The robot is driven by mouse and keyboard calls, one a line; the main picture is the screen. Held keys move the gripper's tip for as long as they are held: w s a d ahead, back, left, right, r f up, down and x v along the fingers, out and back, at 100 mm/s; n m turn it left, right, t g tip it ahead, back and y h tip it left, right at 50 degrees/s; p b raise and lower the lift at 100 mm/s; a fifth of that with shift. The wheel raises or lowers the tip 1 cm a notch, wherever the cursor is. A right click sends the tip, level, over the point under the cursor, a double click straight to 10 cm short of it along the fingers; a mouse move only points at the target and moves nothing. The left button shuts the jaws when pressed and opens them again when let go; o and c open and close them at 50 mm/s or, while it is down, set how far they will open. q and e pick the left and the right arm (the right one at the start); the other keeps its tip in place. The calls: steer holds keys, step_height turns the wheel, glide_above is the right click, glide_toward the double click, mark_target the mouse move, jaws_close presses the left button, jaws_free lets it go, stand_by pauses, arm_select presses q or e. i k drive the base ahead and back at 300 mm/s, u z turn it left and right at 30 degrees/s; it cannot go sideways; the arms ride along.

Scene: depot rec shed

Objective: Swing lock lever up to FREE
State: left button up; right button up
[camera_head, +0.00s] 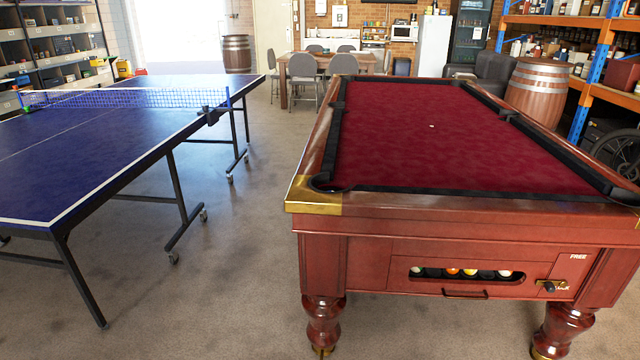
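The lock lever (552,285) is on the front panel of the pool table (400,225), at the lower right. It is a small dark lever with a brass-coloured part and lies roughly level. The white word FREE (578,257) is above it, and a lower label is partly hidden behind it. To its left is a slot with several balls (453,271) and a dark handle (465,294) below. Neither of my grippers shows in the head view.
A blue table-tennis table (95,150) on wheeled legs stands at the left. Bare floor (220,290) lies between the two tables. A barrel (538,90) and orange-and-blue shelving (590,85) stand at the right. Chairs (303,70) surround a table at the back.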

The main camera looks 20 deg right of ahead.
mark_target(549, 285)
steer(key=z, duration=0.85)
steer(key=i, duration=1.15)
steer(key=z, duration=1.1)
steer(key=k, duration=0.55)
steer(key=z, duration=0.85)
steer(key=i, duration=1.6)
steer(key=u, duration=0.4)
